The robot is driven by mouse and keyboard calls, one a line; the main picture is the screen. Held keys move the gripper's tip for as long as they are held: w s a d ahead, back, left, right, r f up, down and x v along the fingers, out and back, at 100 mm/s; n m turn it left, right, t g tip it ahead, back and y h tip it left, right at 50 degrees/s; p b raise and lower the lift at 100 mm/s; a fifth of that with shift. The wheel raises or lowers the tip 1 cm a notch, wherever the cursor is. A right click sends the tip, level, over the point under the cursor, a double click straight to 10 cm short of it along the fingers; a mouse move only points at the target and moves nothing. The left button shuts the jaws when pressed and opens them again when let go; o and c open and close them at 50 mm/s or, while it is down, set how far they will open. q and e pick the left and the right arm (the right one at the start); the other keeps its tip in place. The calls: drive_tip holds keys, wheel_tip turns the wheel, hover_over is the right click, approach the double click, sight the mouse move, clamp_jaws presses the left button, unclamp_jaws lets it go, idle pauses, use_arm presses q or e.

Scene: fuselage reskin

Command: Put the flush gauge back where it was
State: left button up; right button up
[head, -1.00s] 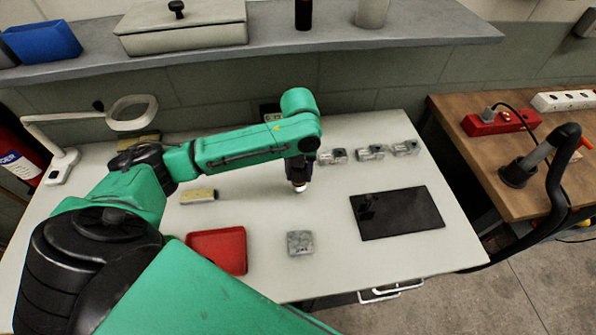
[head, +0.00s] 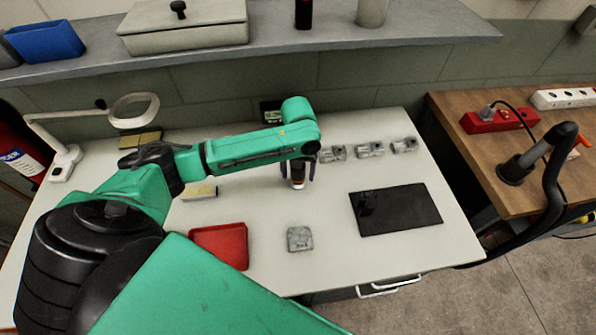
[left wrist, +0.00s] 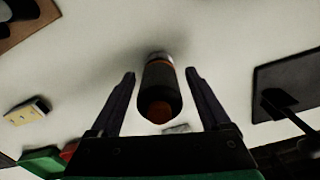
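A small dark cylinder with an orange band and a pale end, which I take to be the flush gauge (head: 298,176), stands on the white table in the head view. It also shows in the left wrist view (left wrist: 161,88), upright between my fingers. My left gripper (head: 298,172) is around it, fingers pointing down. In the left wrist view the left gripper (left wrist: 162,90) is open, with a gap on each side of the cylinder. My right gripper is out of view.
A black mat (head: 410,215) with a small dark object lies to the right. A grey block (head: 300,239) and a red tray (head: 232,243) are nearer the front. Several grey metal blocks (head: 369,149) stand behind. A yellowish block (head: 200,192) lies left.

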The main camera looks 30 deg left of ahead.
use_arm(q)
drive_tip(key=shift+r, duration=0.1)
wheel_tip(320, 180, up, 12)
drive_tip(key=shift+r+b, duration=0.1)
drive_tip(key=shift+b, duration=0.25)
